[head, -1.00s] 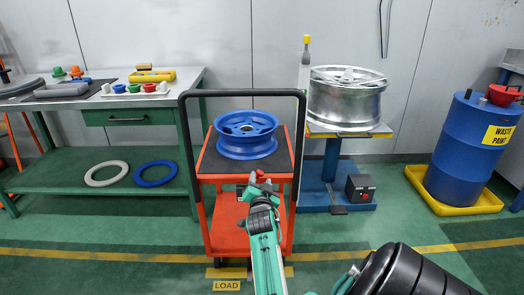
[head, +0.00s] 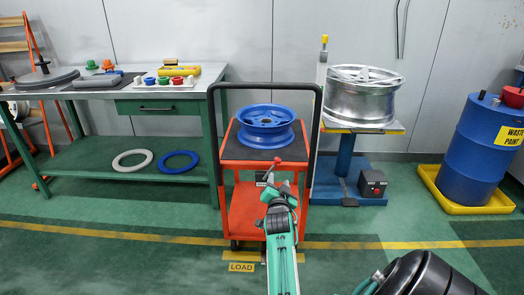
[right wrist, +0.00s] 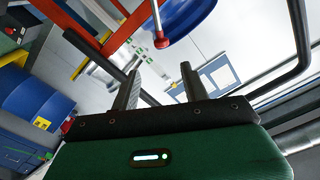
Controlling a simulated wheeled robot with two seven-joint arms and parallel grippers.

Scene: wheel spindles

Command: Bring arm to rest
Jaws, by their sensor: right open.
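My right gripper (head: 283,187) is in front of the orange cart (head: 238,205) in the head view, its arm coming up from the bottom. In the right wrist view its two fingers (right wrist: 158,88) stand apart with nothing between them. A blue wheel (head: 265,128) lies on the cart's dark top, apart from the gripper; part of it also shows at the top of the right wrist view (right wrist: 185,18). My left gripper is not in view.
A silver wheel (head: 358,98) sits on a stand to the right. A blue drum (head: 474,155) stands in a yellow tray (head: 450,203). A green workbench (head: 165,118) is at left. The cart's black handle frame (head: 317,130) rises beside the wheel. The front floor is open.

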